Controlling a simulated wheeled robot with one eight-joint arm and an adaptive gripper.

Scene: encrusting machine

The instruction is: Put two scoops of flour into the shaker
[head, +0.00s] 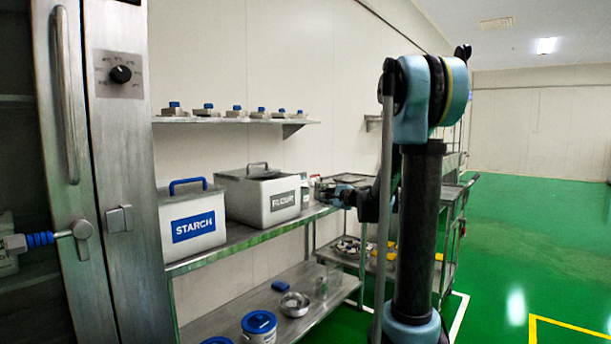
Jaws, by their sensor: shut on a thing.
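The flour bin (243,204), a light grey box labelled FLOUR with a dark top handle, stands on the upper surface of the metal table. My gripper (325,191) is just right of the flour bin, at about the height of its label, partly hidden by my arm. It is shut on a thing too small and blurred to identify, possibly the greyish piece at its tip. I cannot make out a scoop for certain.
The starch bin (191,217) with a blue handle stands left of the flour bin. The lower shelf holds a metal bowl (294,304) and a blue-lidded tub (259,327). A wall shelf (230,120) holds several small blue-topped items. A cart (347,252) stands behind my arm.

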